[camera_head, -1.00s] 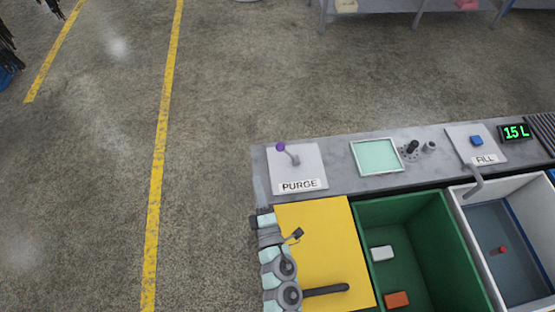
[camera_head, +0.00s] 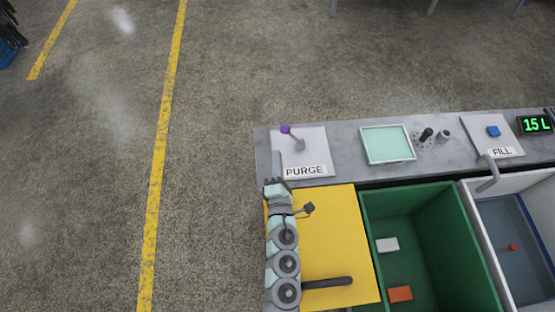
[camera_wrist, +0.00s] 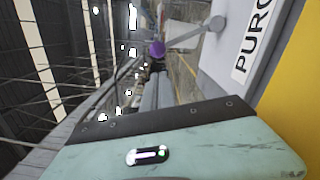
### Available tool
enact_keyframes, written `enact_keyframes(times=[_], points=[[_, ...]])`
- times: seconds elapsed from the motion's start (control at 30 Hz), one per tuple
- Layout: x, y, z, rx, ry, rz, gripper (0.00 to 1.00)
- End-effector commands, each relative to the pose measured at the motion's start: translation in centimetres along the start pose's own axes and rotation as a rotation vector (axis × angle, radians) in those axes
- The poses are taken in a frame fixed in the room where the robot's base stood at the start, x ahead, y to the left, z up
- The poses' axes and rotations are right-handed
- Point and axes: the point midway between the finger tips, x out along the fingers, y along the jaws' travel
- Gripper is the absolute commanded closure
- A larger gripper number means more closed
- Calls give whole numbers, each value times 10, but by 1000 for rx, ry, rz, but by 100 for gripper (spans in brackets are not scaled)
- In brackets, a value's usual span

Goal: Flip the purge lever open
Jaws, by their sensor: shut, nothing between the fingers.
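The purge lever (camera_head: 291,136) has a grey arm and a purple ball knob. It stands on a white plate (camera_head: 314,146) labelled PURGE, at the left end of the grey counter. The knob points to the upper left of its pivot in the head view. My gripper (camera_head: 276,157) is shut and empty, just below and left of the knob. In the wrist view, the purple knob (camera_wrist: 157,48) shows just beyond the fingertips (camera_wrist: 157,72), with the lever arm running right to its pivot. I cannot tell whether the fingers touch it.
A yellow panel (camera_head: 335,225) lies below the plate under my arm. A green bin (camera_head: 440,225) holds a white and an orange block.

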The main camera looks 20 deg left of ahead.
Motion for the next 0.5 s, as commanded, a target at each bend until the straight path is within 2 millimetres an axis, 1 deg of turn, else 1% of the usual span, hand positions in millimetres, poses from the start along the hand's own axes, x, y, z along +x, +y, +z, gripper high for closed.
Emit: enact_keyframes(times=[0.03, 0.2, 0.4, 0.5], points=[[10, 1, 0, 1, -1, 2, 100], [38, 0, 0, 2, -1, 0, 100], [62, -1, 0, 1, -2, -1, 100], [68, -2, 0, 2, -1, -3, 100]])
